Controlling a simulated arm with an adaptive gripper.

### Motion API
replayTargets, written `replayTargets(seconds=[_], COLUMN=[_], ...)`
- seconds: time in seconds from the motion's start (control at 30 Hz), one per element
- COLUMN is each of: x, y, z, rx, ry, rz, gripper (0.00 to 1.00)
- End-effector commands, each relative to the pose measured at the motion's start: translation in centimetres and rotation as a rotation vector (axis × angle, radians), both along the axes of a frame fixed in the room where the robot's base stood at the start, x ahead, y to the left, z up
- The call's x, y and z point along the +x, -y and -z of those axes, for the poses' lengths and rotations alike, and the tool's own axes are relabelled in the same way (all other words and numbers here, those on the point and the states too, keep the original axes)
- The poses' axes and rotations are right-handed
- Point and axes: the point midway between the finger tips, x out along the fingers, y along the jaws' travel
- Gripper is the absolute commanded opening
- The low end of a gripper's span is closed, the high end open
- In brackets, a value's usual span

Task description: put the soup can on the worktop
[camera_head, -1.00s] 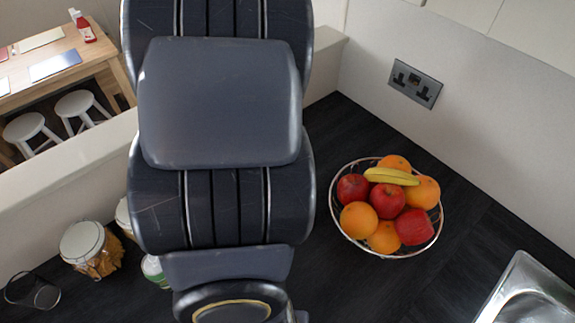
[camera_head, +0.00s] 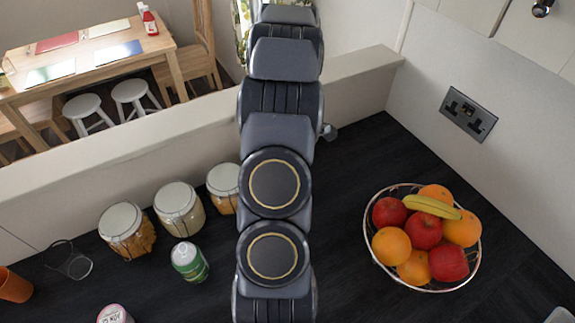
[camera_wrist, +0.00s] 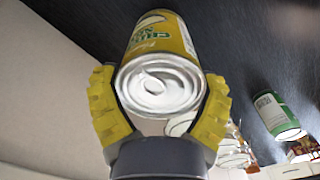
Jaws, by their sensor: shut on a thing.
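The soup can (camera_wrist: 160,42) has a yellow label with green lettering and a bare metal end facing the wrist camera. My gripper (camera_wrist: 160,82) is shut on it, with one yellow finger on each side. The dark worktop (camera_wrist: 245,45) lies beyond the can in the wrist view; whether the can touches it I cannot tell. In the head view my arm covers the gripper and the can, and the worktop (camera_head: 345,190) shows bare right of the arm.
A wire fruit bowl (camera_head: 372,240) stands right of my arm. Left of it stand lidded jars (camera_head: 177,208), a green container (camera_head: 190,263), a clear glass (camera_head: 70,262) and an orange cup (camera_head: 14,286). A low wall (camera_head: 110,165) borders the worktop's far side.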

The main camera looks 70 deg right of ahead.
Motion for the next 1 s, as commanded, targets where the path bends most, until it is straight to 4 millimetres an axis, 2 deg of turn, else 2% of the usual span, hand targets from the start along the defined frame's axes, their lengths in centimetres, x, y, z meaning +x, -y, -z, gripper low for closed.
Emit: replayTargets(seconds=[0.17,0.37,0.7,0.73,0.77,0.8,1.0], x=[0.2,0.1,0.2,0.2,0.2,0.2,0.2], y=[0.8,0.6,0.6,0.6,0.6,0.6,0.6], z=[0.9,3.6,3.9,3.9,3.9,3.9,3.9], rx=[-0.004,-0.002,-0.003,-0.003,-0.003,-0.003,-0.003], ry=[0.001,0.000,0.001,0.001,0.001,0.001,0.001], rz=[0.001,-0.001,-0.001,-0.001,-0.001,-0.001,-0.001], gripper=[0.44,0.44,0.44,0.81,0.94,1.00,1.00])
